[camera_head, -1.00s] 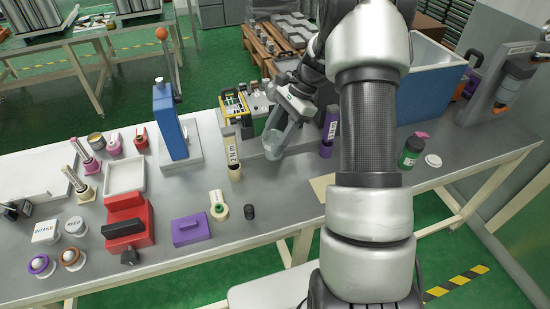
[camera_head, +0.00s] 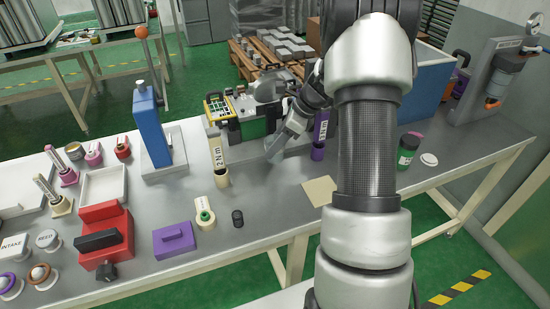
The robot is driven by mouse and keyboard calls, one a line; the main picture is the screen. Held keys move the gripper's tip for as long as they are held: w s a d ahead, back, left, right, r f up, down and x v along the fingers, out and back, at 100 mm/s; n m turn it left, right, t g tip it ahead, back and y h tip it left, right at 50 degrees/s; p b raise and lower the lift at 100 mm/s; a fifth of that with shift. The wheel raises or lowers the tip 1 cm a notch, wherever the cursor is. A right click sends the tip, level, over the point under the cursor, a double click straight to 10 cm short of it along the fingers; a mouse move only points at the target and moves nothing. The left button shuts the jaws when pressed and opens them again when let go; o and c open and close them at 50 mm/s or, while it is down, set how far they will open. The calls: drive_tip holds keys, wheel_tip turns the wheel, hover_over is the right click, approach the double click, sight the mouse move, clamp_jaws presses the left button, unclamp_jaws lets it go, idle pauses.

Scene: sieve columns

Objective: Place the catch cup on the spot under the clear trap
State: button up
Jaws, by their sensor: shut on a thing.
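My gripper (camera_head: 279,142) is shut on a pale translucent cup (camera_head: 272,149), probably the catch cup. It holds the cup over the middle of the bench, in front of a grey-and-green device. The jaws partly cover the cup, and the gap below it is hard to judge. A grey stand (camera_head: 479,92) at the bench's far right carries a dark-topped fitting with a clear body (camera_head: 507,62), perhaps the clear trap, and an orange-ended part (camera_head: 492,102). My gripper is well to the left of this stand. I cannot make out a marked spot under the clear body.
My arm crosses the right-centre and hides some bench. A blue bin (camera_head: 432,84) stands behind it. A purple cylinder (camera_head: 319,140) is close right of my gripper. A beige pad (camera_head: 320,191) lies in front.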

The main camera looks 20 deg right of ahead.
drive_tip(key=shift+f+b, duration=0.4)
drive_tip(key=shift+f, duration=2.05)
drive_tip(key=shift+f, duration=0.1)
drive_tip(key=o, duration=1)
